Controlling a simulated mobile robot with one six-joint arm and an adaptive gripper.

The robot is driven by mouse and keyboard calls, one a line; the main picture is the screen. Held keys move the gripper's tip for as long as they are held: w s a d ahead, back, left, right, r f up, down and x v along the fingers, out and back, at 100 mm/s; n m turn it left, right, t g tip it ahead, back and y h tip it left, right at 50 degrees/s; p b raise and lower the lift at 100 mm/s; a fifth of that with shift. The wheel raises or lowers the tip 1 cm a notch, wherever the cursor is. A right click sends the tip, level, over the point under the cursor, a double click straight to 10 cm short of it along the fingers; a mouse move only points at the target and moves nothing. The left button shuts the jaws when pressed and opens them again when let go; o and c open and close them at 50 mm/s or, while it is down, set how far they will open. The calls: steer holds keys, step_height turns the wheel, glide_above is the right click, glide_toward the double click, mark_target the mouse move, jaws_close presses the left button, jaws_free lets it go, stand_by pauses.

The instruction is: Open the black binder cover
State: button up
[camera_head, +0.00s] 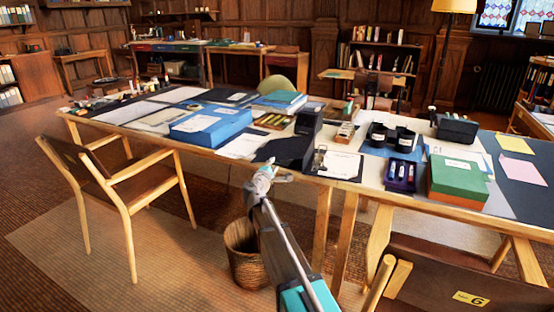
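A black binder (287,151) lies at the front edge of the long table, left of a clipboard with a white sheet (338,164). Its cover looks dark and flat, but I cannot make out its edges or whether it is raised. My arm reaches up from the bottom of the view, and my gripper (270,162) is at the table's front edge, at the binder's near left side. The fingers are small and dark against the binder. I cannot tell whether they touch it or are open or shut.
A black upright box (308,121) stands behind the binder. A blue box (210,126) lies to the left and a green box (457,179) to the right. A wooden armchair (125,185), a wicker basket (246,252) and another chair (465,280) stand before the table.

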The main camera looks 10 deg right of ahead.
mark_target(278, 157)
steer(key=x, duration=0.6)
steer(key=shift+w+d, duration=0.15)
steer(key=shift+w, duration=0.05)
jaws_close()
